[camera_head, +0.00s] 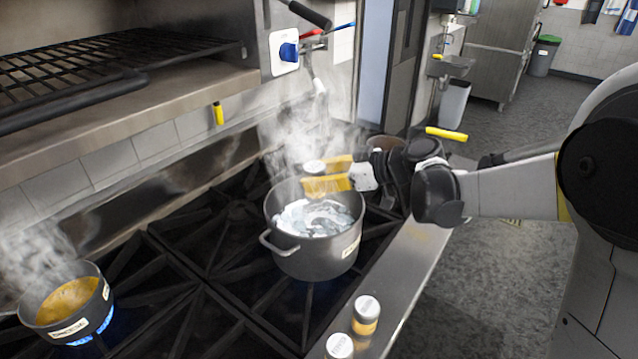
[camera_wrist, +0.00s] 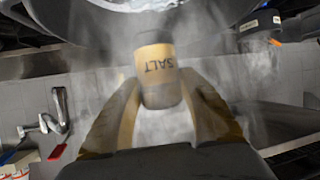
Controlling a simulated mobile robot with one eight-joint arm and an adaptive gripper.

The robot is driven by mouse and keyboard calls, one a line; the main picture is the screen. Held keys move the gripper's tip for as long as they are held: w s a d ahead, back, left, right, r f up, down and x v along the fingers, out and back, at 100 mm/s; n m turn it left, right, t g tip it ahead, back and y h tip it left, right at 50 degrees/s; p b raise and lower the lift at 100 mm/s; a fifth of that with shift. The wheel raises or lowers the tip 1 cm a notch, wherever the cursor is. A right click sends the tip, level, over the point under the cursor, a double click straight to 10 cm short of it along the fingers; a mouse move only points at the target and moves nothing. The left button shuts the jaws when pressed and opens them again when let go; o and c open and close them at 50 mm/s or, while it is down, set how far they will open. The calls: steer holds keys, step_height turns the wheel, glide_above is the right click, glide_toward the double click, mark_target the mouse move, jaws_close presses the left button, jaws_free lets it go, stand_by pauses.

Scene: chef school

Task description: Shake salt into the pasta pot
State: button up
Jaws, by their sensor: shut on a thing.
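The pasta pot (camera_head: 300,262), a grey pot with steaming, whitish bubbling water, stands on the stove in the middle of the head view. My gripper (camera_head: 328,177) is over the pot with its yellow fingers. It is shut on the salt shaker (camera_head: 315,168), whose pale end shows above the fingers. The wrist view shows the shaker (camera_wrist: 156,70) between the two fingers, with a tan label reading SALT. Steam blurs part of it. I cannot tell in which direction its holes face, and I see no falling salt.
A second steaming pot (camera_head: 68,300) with orange-brown contents sits over a blue flame at the lower left. Two other shakers (camera_head: 366,312) (camera_head: 340,346) stand on the steel front ledge (camera_head: 408,275). A shelf with a black rack (camera_head: 110,65) hangs at the upper left.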

mark_target(315, 167)
steer(key=shift+a+r+y, duration=0.1)
steer(key=shift+y, duration=0.2)
step_height(315, 167, up, 4)
steer(key=p, duration=0.3)
steer(key=shift+s+r, duration=0.1)
